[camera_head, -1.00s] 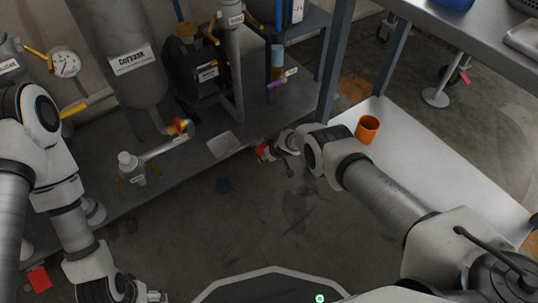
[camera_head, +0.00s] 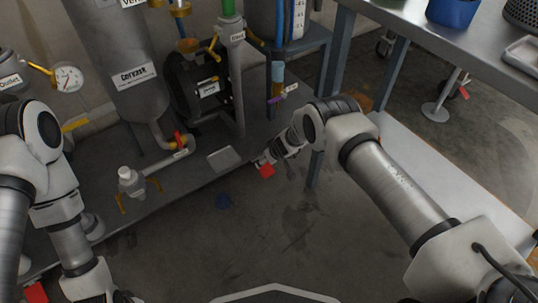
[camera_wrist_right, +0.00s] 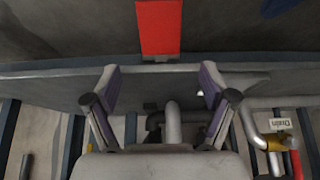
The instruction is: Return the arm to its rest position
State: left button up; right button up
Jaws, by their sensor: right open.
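My right arm reaches in from the right in the head view. Its gripper (camera_head: 266,160) is near the front edge of the grey machine skid (camera_head: 197,172), small and partly hard to make out. In the right wrist view the two fingers of this gripper (camera_wrist_right: 160,100) are apart, with nothing between them. My left arm (camera_head: 72,240) hangs down at the left of the head view, and its gripper is cut off by the bottom edge.
A red patch (camera_head: 267,171) shows beside my right gripper; a red patch (camera_wrist_right: 160,27) also shows in the wrist view. A white table (camera_head: 440,175) and a grey bench (camera_head: 460,45) stand right. Floor space is open centrally.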

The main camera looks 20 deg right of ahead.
notch_tip(320, 180, up, 3)
jog(key=shift+f, duration=0.15)
dwell(0.3)
